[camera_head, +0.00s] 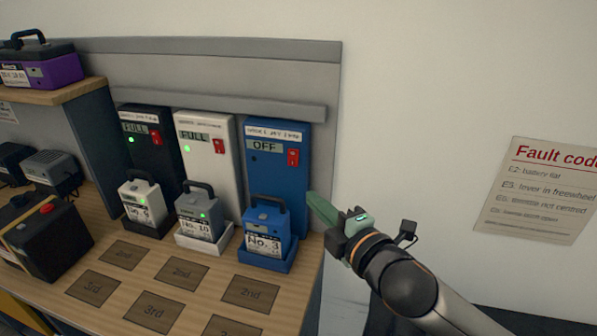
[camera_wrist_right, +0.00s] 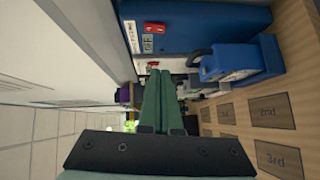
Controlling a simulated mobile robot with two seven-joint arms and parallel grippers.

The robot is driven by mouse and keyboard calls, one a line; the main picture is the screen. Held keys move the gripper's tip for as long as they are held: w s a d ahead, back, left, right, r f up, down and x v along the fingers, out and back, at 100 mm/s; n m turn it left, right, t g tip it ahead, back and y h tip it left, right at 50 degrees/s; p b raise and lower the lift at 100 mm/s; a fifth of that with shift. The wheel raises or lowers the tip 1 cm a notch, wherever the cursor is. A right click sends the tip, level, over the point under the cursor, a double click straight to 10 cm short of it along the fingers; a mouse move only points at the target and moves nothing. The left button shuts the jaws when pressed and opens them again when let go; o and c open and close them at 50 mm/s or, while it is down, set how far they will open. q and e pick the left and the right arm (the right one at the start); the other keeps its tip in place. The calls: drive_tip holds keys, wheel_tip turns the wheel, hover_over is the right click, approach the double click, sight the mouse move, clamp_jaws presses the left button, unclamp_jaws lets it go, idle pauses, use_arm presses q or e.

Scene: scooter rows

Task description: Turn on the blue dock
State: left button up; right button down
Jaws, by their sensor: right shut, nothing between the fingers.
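The blue dock (camera_head: 277,175) stands upright at the right end of a row of three docks, and its display reads OFF. Its red switch (camera_head: 294,158) is on the upper right of its front. A blue battery marked No. 3 (camera_head: 265,228) sits in its tray. The dock also shows in the right wrist view (camera_wrist_right: 215,42), turned sideways. My right gripper (camera_head: 318,205) is shut and empty, just right of the dock's lower part, below the switch's height. In the right wrist view its green fingers (camera_wrist_right: 161,85) are together. My left gripper is not in view.
The black dock (camera_head: 143,115) and white dock (camera_head: 195,122) have lit green lights and hold batteries. Marked spots (camera_head: 250,292) on the wooden bench in front are empty. A black battery (camera_head: 45,240) stands at left. A fault code sheet (camera_head: 540,190) hangs on the right wall.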

idle(0.3)
approach(290, 164)
drive_tip(key=w+a, duration=0.1)
drive_tip(key=a, duration=0.3)
drive_tip(key=shift+w+d+f, duration=0.1)
drive_tip(key=shift+w+d, duration=0.1)
drive_tip(key=shift+w, duration=0.9)
drive_tip(key=shift+w+d+f, duration=0.1)
drive_tip(key=shift+w+d, duration=0.05)
drive_tip(key=shift+w, duration=0.95)
drive_tip(key=shift+w+f, duration=0.1)
drive_tip(key=shift+f, duration=0.1)
drive_tip(key=shift+w+d+r+n+b, duration=0.1)
drive_tip(key=shift+w+n+b, duration=0.05)
drive_tip(key=shift+n+b, duration=0.2)
